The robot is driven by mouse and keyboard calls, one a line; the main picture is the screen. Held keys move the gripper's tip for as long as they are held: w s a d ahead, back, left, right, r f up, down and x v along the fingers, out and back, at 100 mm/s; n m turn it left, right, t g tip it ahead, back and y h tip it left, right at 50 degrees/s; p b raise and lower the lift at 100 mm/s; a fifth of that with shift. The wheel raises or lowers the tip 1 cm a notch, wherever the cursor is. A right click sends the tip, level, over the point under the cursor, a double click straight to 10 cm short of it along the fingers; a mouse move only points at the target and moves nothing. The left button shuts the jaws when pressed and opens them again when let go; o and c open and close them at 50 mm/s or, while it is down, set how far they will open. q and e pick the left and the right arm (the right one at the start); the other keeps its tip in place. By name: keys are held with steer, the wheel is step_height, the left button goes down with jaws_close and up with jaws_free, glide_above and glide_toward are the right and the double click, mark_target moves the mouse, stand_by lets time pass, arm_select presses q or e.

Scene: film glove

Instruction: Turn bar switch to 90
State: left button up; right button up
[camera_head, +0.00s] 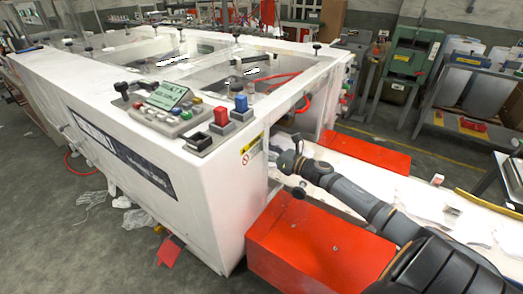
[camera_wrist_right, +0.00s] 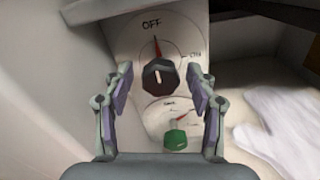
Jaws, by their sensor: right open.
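In the right wrist view a dark bar switch (camera_wrist_right: 158,76) sits on a round white dial marked OFF at the top. In the head view my right gripper (camera_head: 284,158) is at the side opening of the white machine (camera_head: 222,195); the switch is hidden there. My left gripper is not in view.
A green knob (camera_wrist_right: 175,139) on a smaller dial sits just below the switch. White gloves (camera_wrist_right: 282,125) lie at the right. Red boxes (camera_head: 315,250) stand beside the machine below my right arm. A control panel (camera_head: 175,113) is on top of the machine.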

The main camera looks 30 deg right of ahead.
steer(key=shift+c, duration=0.5)
steer(key=c, duration=1.1)
